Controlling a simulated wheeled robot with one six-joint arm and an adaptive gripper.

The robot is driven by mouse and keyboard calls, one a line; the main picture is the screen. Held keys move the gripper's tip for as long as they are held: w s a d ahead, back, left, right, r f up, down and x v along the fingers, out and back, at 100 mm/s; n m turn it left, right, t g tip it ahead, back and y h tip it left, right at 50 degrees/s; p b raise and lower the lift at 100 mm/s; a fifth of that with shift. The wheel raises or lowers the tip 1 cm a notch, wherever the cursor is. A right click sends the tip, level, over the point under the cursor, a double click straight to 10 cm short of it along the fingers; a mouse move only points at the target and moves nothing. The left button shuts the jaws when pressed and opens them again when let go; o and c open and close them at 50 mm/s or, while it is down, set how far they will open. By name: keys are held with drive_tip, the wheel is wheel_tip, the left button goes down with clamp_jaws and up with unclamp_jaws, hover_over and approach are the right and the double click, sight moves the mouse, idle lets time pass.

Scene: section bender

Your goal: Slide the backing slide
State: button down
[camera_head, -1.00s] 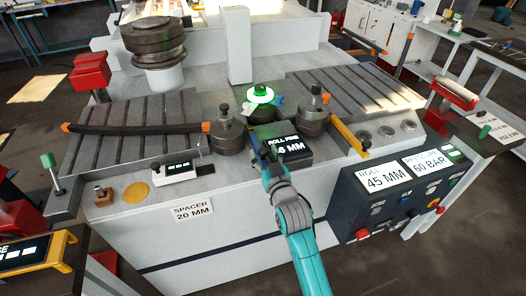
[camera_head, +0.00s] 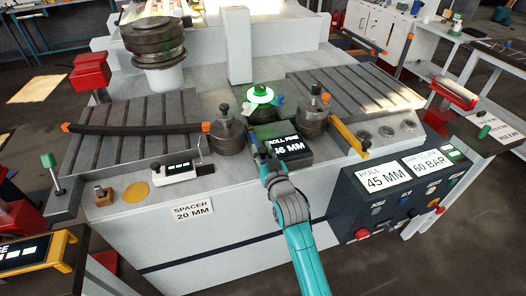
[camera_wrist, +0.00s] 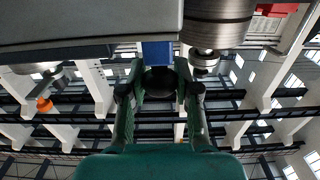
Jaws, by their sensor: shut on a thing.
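My gripper (camera_head: 259,158) reaches up from the front of the machine to the left front edge of the black display box (camera_head: 291,149), which reads ROLL FINE and 36 MM. In the wrist view, my gripper (camera_wrist: 158,88) has its green fingers on either side of a dark round knob (camera_wrist: 158,83) and is shut on it. A blue block (camera_wrist: 156,53) shows directly behind the knob. I cannot tell which part is the backing slide; the knob may belong to it. In the head view the fingers hide most of the held part.
A dark curved bar (camera_head: 135,127) lies across the left slotted table. The control panel (camera_head: 400,188) is at the front right.

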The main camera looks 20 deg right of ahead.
drive_tip(key=shift+w, duration=2)
drive_tip(key=shift+r, duration=0.1)
drive_tip(key=c, duration=0.8)
unclamp_jaws()
drive_tip(key=shift+w, duration=0.1)
drive_tip(key=s, duration=1.2)
